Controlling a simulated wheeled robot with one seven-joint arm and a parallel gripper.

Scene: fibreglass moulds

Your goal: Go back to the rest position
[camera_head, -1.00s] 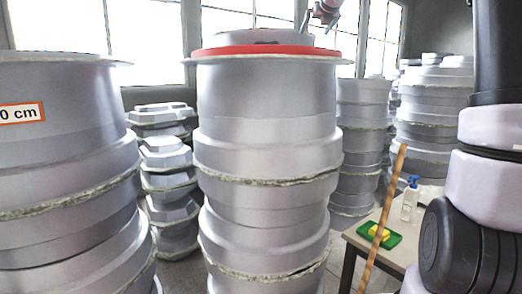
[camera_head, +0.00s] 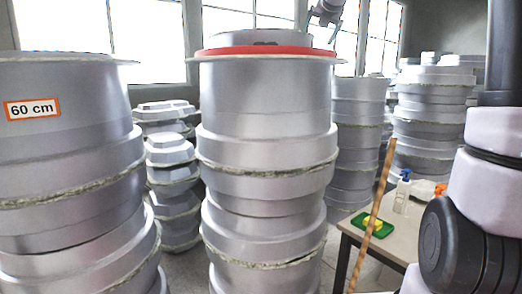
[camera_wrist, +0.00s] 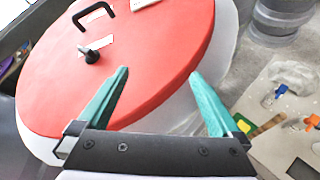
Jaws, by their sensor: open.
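My gripper (camera_wrist: 160,80) is open in the wrist view, its two teal fingers spread apart with nothing between them. It looks down on a round red lid (camera_wrist: 150,45) with a black handle, a black knob and pale labels. In the head view my gripper (camera_head: 325,28) is at the top, above and a little behind the right side of the middle mould stack (camera_head: 265,100). The red rim (camera_head: 265,50) of the lid shows on top of that stack. Whether the fingers touch the lid is not clear, but they appear apart from it.
A mould stack (camera_head: 75,90) labelled "60 cm" stands close at left. More stacks (camera_head: 432,115) stand behind at right. A table (camera_head: 400,235) at right holds a spray bottle (camera_head: 402,192) and a green and yellow item (camera_head: 372,224). A wooden stick (camera_head: 373,210) leans before it.

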